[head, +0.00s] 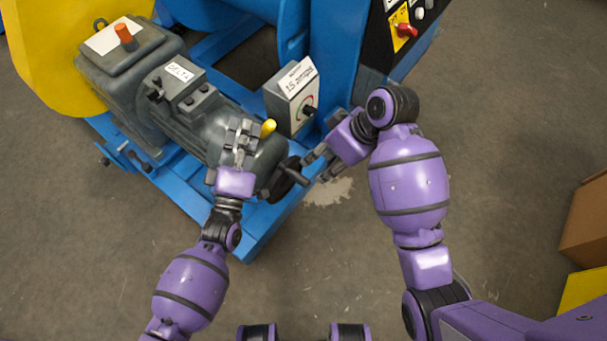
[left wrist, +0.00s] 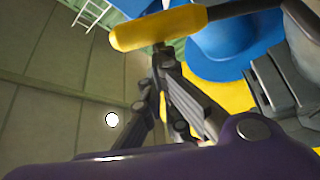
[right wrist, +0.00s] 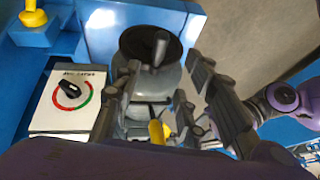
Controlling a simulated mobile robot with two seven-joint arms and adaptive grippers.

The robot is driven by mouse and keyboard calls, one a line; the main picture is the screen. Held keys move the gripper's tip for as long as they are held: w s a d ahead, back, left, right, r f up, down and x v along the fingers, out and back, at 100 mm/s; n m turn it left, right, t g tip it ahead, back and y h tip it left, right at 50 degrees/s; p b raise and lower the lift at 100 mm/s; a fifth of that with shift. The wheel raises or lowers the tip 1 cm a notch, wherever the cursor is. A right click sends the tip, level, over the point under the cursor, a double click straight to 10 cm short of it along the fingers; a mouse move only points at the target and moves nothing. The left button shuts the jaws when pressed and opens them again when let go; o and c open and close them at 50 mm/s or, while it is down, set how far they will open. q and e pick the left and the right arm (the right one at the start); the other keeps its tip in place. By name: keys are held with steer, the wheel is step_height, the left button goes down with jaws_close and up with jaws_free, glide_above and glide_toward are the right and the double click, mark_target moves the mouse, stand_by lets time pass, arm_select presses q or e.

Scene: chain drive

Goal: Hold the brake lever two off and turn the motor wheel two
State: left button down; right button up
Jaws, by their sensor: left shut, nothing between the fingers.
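The brake lever (head: 268,128) has a yellow grip and stands out from the grey motor. In the left wrist view its yellow grip (left wrist: 158,28) lies across the tips of my left gripper (left wrist: 160,55). That gripper (head: 242,128) is shut with nothing between its fingers; I cannot tell whether it touches the lever. The motor wheel (head: 280,184) is a black disc with a crank handle at the motor's end. It also shows in the right wrist view (right wrist: 133,41). My right gripper (head: 316,162) is open beside the wheel, its fingers spread towards the handle (right wrist: 160,48).
A grey box with a dial (head: 283,105) stands close behind the right gripper. The blue frame (head: 262,228) runs under the motor. A panel with a red switch (head: 406,30) is at upper right. Cardboard boxes (head: 588,225) stand far right; floor between is clear.

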mark_target(302, 178)
steer(key=x, duration=1.2)
jaws_close()
